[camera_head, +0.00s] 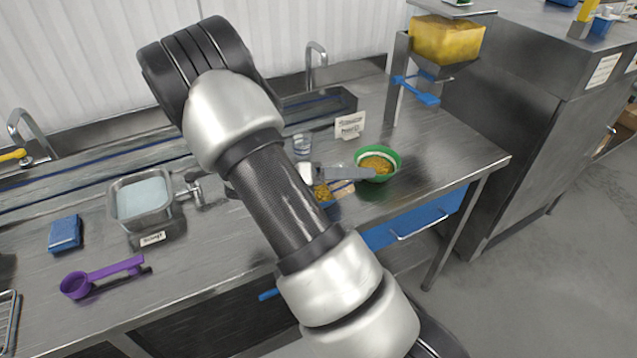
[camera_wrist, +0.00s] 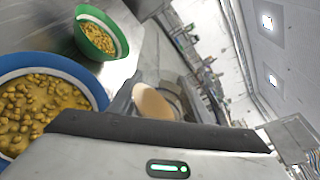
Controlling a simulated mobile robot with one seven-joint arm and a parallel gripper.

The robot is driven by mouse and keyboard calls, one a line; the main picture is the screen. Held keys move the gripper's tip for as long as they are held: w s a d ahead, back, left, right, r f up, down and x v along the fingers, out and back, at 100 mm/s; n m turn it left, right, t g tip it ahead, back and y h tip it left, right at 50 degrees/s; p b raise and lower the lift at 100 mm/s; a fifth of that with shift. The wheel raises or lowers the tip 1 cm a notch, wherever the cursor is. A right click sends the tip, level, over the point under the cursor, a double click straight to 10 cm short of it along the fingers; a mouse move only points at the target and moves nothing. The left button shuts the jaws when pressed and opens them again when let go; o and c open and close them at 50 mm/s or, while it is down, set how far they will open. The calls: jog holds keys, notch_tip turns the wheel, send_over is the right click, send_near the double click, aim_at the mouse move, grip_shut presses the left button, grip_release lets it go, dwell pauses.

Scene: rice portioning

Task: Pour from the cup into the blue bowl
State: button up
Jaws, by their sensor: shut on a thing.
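The blue bowl (camera_wrist: 88,78) shows large at the left of the wrist view, with yellow-brown grains inside. In the head view my arm hides most of it; some grains show beside the arm. My gripper (camera_wrist: 150,100) is shut on the cup, whose pale tan rounded surface (camera_wrist: 152,104) shows in the wrist view, close to the bowl's right side. The cup's mouth and contents are hidden, and its tilt is unclear. In the head view the gripper (camera_head: 330,173) is partly covered by my arm.
A green bowl (camera_head: 391,172) with grains stands to the right. A clear glass (camera_head: 302,146) and a sign (camera_head: 350,126) stand behind. A grain dispenser (camera_head: 440,45) stands at the back right.

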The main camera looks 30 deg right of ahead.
jog(key=shift+w+r+n+g+h+b, duration=0.2)
jog(key=shift+r+n+h, duration=0.3)
jog(key=shift+n, duration=0.45)
jog(key=shift+r+n+g+h+b, duration=0.1)
jog(key=shift+r+n+g+h, duration=0.2)
jog(key=shift+r+n, duration=0.45)
dwell(1.8)
jog(key=shift+w+a+r+n+h+p, duration=0.1)
jog(key=shift+w+n+h+p, duration=0.05)
jog(key=shift+w+n+p, duration=0.5)
jog(key=shift+w+a+r+n+h+p, duration=0.15)
jog(key=shift+w+n+p, duration=0.25)
jog(key=shift+p, duration=0.3)
jog(key=shift+w+r+n+h+p, duration=0.1)
jog(key=shift+r+n+h+p, duration=0.15)
jog(key=shift+n+p, duration=0.35)
jog(key=shift+w+r+n+h+p, duration=0.1)
jog(key=shift+n+h+p, duration=0.15)
jog(key=shift+n+p, duration=0.35)
dwell(0.5)
